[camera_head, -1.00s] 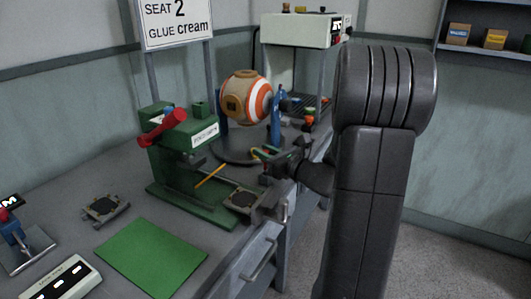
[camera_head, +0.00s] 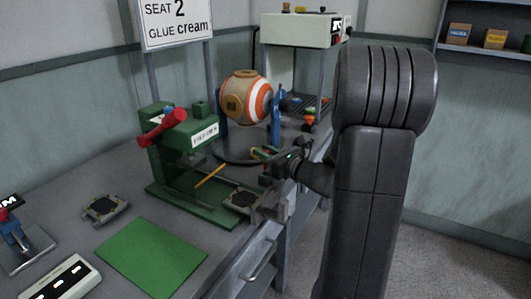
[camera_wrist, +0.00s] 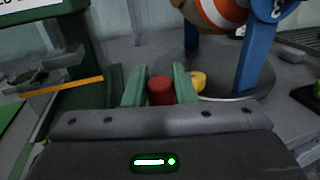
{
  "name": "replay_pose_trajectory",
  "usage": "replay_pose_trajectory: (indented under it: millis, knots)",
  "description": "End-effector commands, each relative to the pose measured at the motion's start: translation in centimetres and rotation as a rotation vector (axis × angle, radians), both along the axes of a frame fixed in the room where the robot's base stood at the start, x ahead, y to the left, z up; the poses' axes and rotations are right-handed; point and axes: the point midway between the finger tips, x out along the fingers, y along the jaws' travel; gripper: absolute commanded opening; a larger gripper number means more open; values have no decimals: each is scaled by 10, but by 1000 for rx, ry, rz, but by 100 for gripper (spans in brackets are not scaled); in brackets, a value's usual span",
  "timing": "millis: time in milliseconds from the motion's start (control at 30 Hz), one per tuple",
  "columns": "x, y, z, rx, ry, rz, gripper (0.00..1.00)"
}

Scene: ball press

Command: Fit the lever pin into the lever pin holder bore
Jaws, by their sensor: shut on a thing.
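A red cylindrical piece (camera_wrist: 160,90), apparently the lever pin, stands between the two green fingers of my gripper (camera_wrist: 159,85) in the wrist view. The gripper is shut on it. In the head view my gripper (camera_head: 268,154) is over the bench, to the right of the green press (camera_head: 178,128) and apart from it. The press has a red lever (camera_head: 163,127) and a small blue part (camera_head: 168,112) at its top. I cannot make out the lever pin holder bore in either view. The lower end of the held piece is hidden by the gripper body.
A thin orange rod (camera_head: 210,175) juts out beside the press. A striped ball (camera_head: 246,97) sits between blue supports behind my gripper. A small dark-topped plate (camera_head: 242,199) lies near the bench's front edge. The green mat (camera_head: 150,256) is bare.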

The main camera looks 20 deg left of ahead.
Motion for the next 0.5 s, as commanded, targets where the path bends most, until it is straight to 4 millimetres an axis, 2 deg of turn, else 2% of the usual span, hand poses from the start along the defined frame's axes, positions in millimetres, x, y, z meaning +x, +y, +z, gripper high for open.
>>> replay_pose_trajectory:
  millis: [500]
  knots:
    - [0,0,-14,0,1,0,1]
